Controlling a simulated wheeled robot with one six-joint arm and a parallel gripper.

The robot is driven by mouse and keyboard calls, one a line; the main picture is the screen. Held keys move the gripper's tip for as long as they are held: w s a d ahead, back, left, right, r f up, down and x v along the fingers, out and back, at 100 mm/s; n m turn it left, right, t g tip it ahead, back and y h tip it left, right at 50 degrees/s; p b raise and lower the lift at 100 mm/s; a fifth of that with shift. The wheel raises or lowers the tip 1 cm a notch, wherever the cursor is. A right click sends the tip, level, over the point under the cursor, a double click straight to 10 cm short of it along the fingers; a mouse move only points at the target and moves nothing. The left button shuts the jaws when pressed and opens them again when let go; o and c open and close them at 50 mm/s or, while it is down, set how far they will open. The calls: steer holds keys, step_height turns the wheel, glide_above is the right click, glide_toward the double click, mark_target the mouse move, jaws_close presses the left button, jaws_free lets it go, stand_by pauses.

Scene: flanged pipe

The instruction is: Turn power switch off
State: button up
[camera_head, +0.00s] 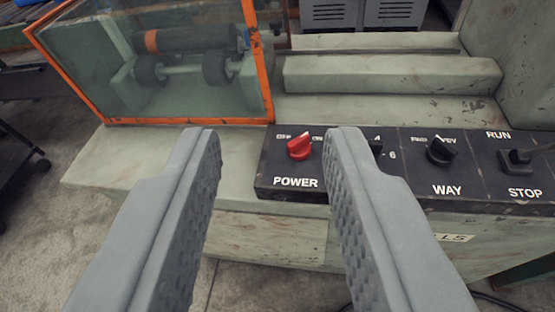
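The power switch (299,147) is a small red rotary knob on a black control panel (290,192), above the white word POWER. Its position labels are too small to read fully. My gripper (270,130) is open and empty, with its two grey textured fingers reaching up from the bottom of the view. The red knob shows in the gap between the fingertips, nearer the right one. The fingers look apart from the knob, with no contact visible. The right finger covers part of the panel and part of a black knob (376,147) marked 4 and 6.
A black WAY knob (440,151) and a RUN/STOP lever (518,157) sit on the panel to the right. An orange-framed clear guard (150,70) over rollers stands at the upper left. The green machine ledge (130,165) left of the panel is clear.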

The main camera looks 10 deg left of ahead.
steer(key=w+a+f+m+g, duration=0.2)
steer(key=w+f+m+g, duration=0.15)
steer(key=w+g, duration=0.45)
steer(key=m+g+h, duration=0.4)
steer(key=m, duration=0.2)
glide_toward(298, 139)
steer(key=x, duration=0.8)
steer(key=shift+w+f, duration=0.1)
steer(key=shift+f, duration=0.1)
steer(key=shift+c, duration=0.2)
jaws_close()
